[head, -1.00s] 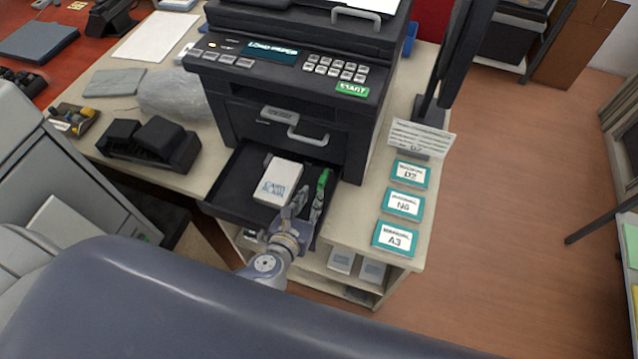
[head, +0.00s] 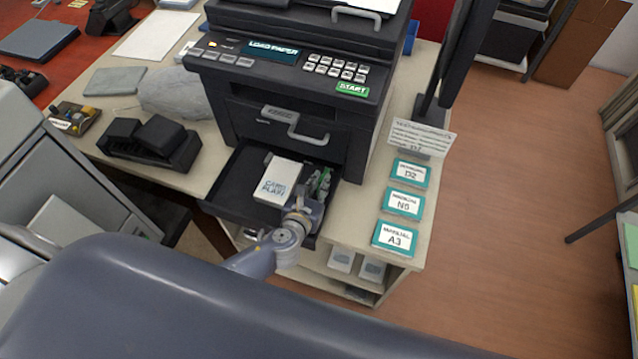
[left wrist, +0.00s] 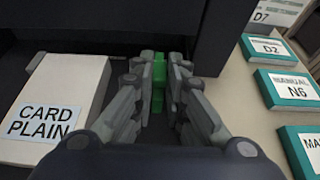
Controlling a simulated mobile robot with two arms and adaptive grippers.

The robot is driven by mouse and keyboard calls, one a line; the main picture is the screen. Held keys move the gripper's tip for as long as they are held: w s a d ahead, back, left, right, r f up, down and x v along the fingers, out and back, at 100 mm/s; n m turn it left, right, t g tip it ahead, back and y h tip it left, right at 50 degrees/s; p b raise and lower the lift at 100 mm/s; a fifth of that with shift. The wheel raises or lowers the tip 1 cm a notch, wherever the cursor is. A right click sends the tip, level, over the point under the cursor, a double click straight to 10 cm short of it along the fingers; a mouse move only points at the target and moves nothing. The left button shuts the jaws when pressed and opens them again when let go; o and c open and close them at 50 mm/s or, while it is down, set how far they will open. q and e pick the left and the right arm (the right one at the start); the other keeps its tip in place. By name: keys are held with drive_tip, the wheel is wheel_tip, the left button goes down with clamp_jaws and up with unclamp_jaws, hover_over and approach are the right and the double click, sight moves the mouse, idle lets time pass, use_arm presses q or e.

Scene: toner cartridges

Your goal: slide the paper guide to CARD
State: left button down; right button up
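The green paper guide (left wrist: 158,72) stands in the pulled-out black tray (head: 231,176), to the right of a white paper stack (head: 281,183) labelled CARD PLAIN. In the left wrist view the stack (left wrist: 62,90) is at left. My left gripper (left wrist: 160,80) reaches into the tray with one finger on each side of the guide. The fingers sit close to it; whether they press on it is unclear. In the head view the guide (head: 322,181) shows partly between the fingers. My right gripper is not in view.
The printer (head: 300,120) stands directly behind the tray, its display reading LOAD PAPER. Teal-edged cards D2 (head: 409,173), N6 (head: 403,203) and A3 (head: 395,238) lie on the counter to the right. A black device (head: 152,143) sits left of the tray.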

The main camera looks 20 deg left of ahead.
use_arm(q)
drive_tip(key=shift+a+p, duration=0.3)
drive_tip(key=shift+a, duration=1.55)
drive_tip(key=c, duration=1.9)
unclamp_jaws()
drive_tip(key=shift+d, duration=0.1)
drive_tip(key=v, duration=1.2)
drive_tip(key=shift+r, duration=0.1)
